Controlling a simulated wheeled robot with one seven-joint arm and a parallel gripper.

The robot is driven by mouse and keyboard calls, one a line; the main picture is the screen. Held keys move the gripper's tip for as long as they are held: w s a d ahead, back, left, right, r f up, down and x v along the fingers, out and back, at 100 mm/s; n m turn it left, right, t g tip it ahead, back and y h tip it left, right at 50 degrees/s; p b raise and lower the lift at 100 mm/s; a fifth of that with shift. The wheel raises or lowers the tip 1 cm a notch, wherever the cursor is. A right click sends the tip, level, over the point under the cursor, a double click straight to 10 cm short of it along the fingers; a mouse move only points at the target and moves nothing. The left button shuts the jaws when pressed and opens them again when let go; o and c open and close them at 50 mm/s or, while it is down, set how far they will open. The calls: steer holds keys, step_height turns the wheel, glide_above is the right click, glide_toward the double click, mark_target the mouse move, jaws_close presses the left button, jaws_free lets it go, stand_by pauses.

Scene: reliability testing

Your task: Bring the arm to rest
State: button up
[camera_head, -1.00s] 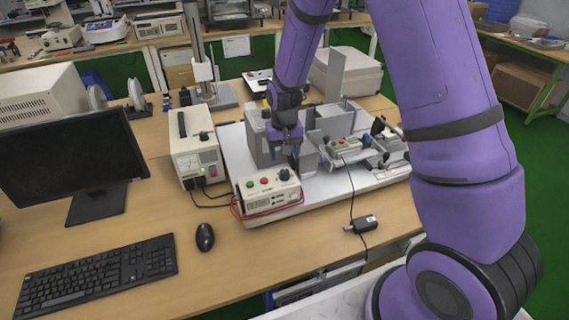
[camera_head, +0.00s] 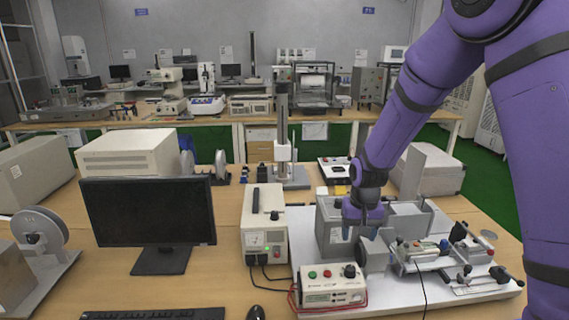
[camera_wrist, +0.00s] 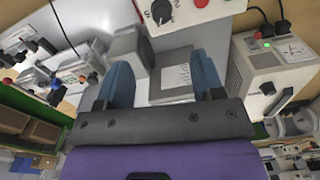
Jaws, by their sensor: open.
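My purple arm comes down from the upper right in the head view. My gripper (camera_head: 361,226) points down over the test rig on the white base plate (camera_head: 395,297), beside the rig's grey block (camera_head: 408,220). In the wrist view my gripper (camera_wrist: 163,85) shows two blue fingers spread apart. No object is held between them. The grey block and a paper label lie beyond the fingers. From these views I cannot tell whether the fingertips touch the rig.
A control box (camera_head: 331,287) with knobs stands in front of the rig. A power supply (camera_head: 264,228) stands to its left. A monitor (camera_head: 149,213), keyboard (camera_head: 153,314) and mouse (camera_head: 255,312) are further left. A tall column stand (camera_head: 284,140) rises behind.

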steer(key=s+d+r+t, duration=0.15)
steer(key=s+r, duration=0.35)
steer(key=r, duration=0.6)
steer(key=s+d+r+t, duration=0.1)
steer(key=s+d+r, duration=0.1)
steer(key=s+r, duration=0.6)
steer(key=s+d+r+n+t, duration=0.1)
steer(key=s+r, duration=0.6)
steer(key=s, duration=0.9)
steer(key=shift+d+r+t, duration=0.35)
steer(key=shift+d+t, duration=0.4)
steer(key=shift+d, duration=0.3)
